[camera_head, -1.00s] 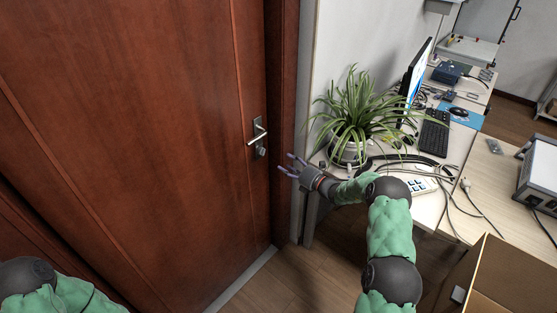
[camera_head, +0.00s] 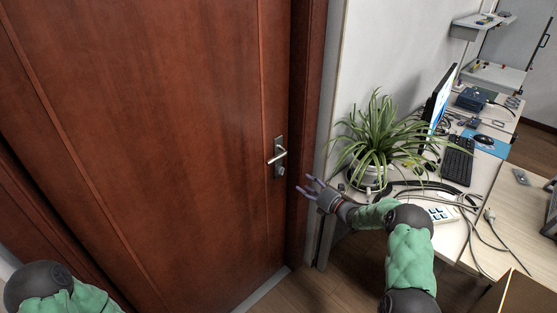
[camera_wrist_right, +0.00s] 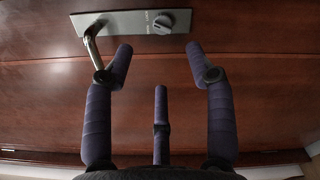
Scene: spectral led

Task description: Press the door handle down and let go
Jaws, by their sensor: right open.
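The door handle (camera_head: 277,156) is a silver lever on a metal plate on the reddish-brown wooden door (camera_head: 180,130). It points left and looks close to level. In the right wrist view the lever (camera_wrist_right: 93,45) shows at the upper left, beside one finger, with a round lock knob (camera_wrist_right: 162,22) on the plate. My right gripper (camera_head: 308,186) is open and empty, to the right of and a little below the handle, apart from it in the head view. Its fingers (camera_wrist_right: 160,85) are spread in the wrist view. My left arm shows at the lower left; its gripper is out of view.
A potted spider plant (camera_head: 382,140) stands on the desk (camera_head: 483,190) right of the door, close to my right forearm. Cables, a keyboard (camera_head: 457,160) and a monitor (camera_head: 440,95) are on the desk. A cardboard box (camera_head: 515,297) is at the lower right. Floor before the door is clear.

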